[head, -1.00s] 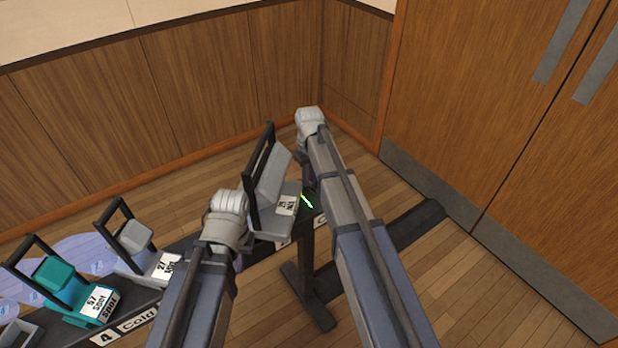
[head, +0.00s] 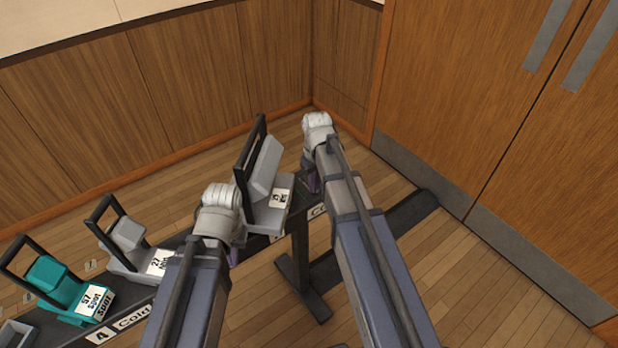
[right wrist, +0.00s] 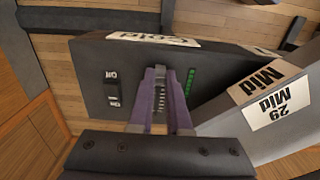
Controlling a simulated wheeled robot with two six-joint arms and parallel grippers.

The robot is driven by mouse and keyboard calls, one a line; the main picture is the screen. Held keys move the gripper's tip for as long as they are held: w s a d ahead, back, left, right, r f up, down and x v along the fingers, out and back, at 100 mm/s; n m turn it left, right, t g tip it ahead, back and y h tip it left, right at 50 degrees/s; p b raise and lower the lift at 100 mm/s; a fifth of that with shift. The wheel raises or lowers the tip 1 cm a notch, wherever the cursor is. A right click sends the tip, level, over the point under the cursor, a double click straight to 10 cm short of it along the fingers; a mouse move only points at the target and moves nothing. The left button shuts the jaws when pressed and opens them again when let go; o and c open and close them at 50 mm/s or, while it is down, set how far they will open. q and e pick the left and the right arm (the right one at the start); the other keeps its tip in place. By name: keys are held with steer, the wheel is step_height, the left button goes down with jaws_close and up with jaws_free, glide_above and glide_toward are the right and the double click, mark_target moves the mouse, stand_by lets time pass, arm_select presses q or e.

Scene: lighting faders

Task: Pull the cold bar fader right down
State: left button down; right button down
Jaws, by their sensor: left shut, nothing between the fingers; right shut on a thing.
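The dark fader box (right wrist: 97,72) with a "Cold" label (right wrist: 150,39) fills the middle of the right wrist view. It has an On switch (right wrist: 112,88), a row of green lights (right wrist: 191,82) and a slot with a tick scale (right wrist: 160,98). My right gripper (right wrist: 161,74) is over the slot, its purple fingers shut on the fader knob, which they mostly hide. In the head view my right gripper (head: 312,184) is at the bar's far end, largely covered by its arm. My left gripper (head: 233,256) is shut and empty in front of the bar.
A grey lamp (head: 262,190) labelled Mid stands between my grippers; its side (right wrist: 235,112) is close to my right fingers. A second grey lamp (head: 127,236) and a teal Spot lamp (head: 52,280) stand further left on the black bar. Wooden doors (head: 480,110) are at right.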

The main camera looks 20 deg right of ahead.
steer(key=shift+s, duration=0.2)
steer(key=c, duration=0.9)
jaws_free()
steer(key=shift+o, duration=0.2)
step_height(320, 180, up, 8)
steer(key=p, duration=0.8)
steer(key=shift+d, duration=0.1)
steer(key=shift+f, duration=0.15)
